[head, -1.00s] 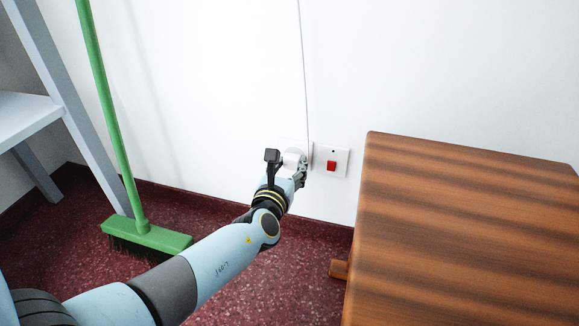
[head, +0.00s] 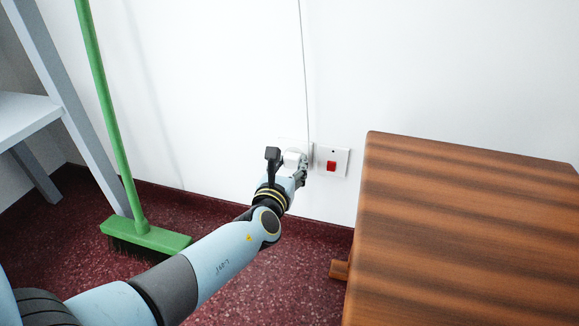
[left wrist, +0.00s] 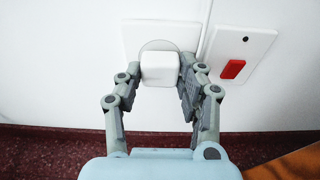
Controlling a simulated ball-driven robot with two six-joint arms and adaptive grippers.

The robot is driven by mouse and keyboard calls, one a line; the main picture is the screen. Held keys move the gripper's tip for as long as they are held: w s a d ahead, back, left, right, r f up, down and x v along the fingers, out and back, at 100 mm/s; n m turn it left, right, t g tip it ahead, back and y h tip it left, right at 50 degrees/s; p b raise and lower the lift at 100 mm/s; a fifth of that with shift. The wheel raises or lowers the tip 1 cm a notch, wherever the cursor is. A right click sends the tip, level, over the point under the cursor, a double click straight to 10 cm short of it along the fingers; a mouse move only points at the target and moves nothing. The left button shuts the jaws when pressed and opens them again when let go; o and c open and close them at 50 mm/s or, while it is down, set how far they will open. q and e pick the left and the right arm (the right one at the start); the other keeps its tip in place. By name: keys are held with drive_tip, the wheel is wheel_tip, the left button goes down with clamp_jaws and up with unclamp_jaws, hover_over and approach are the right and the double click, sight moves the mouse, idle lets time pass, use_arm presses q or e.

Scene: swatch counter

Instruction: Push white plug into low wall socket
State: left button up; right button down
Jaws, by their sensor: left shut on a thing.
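The white plug (left wrist: 160,68) is held between the two grey fingers of my left gripper (left wrist: 164,78), in the left wrist view. In the head view the plug (head: 292,158) shows beside my left gripper (head: 297,170), low on the wall. The square white socket plate (left wrist: 134,33) is right behind the plug, with a round outline around the plug's far end. The plug is lined up with that round part. Its pins are hidden, and I cannot tell whether a small gap is left. My right gripper is out of view.
A switch plate with a red rocker (head: 331,165) is just right of the socket. A thin white cord (head: 303,60) runs down the wall. A wooden table (head: 460,220) stands at right, a green broom (head: 146,236) and grey shelf frame (head: 75,110) at left.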

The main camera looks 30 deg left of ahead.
use_arm(q)
drive_tip(key=shift+w, duration=0.3)
drive_tip(key=o, duration=1.2)
drive_tip(key=shift+c, duration=0.2)
drive_tip(key=shift+s, duration=0.1)
drive_tip(key=v, duration=1.1)
drive_tip(key=shift+s, duration=0.4)
